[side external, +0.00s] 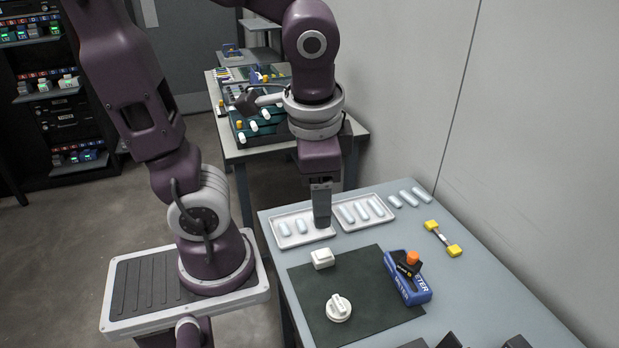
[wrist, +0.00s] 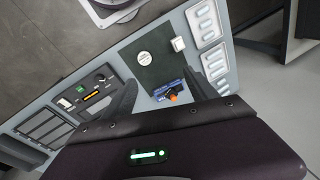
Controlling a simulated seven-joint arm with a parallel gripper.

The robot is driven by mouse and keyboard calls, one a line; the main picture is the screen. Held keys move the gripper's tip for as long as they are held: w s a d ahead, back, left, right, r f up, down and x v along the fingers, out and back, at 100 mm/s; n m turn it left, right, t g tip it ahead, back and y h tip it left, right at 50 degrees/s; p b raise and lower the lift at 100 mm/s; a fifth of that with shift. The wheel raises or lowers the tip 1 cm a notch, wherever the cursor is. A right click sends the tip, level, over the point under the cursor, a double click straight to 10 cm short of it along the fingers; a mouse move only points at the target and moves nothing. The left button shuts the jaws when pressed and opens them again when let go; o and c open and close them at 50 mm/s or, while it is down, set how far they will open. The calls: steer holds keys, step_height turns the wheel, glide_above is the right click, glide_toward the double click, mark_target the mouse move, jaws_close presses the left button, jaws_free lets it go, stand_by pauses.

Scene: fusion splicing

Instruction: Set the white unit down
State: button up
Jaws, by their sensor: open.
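The small white unit (side external: 322,258) sits on the dark mat (side external: 372,318), near the mat's back left corner. It also shows in the wrist view (wrist: 178,44), beside the mat's edge nearest the trays. My gripper (side external: 321,222) points down over the white trays behind the unit, apart from it. In the wrist view the two fingers of my gripper (wrist: 165,92) stand wide apart with nothing held between them. The exact height of the fingertips over the trays is hard to tell.
A yellow-ended bar (side external: 443,239) lies at right.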

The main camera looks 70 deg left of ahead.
steer(key=r+n+t, duration=0.1)
steer(key=s+d+r+n+t+h, duration=0.1)
steer(key=r, duration=0.1)
steer(key=s+d+r+n+t+h, duration=0.1)
steer(key=t, duration=0.1)
steer(key=shift+s+r, duration=0.15)
stand_by(1.0)
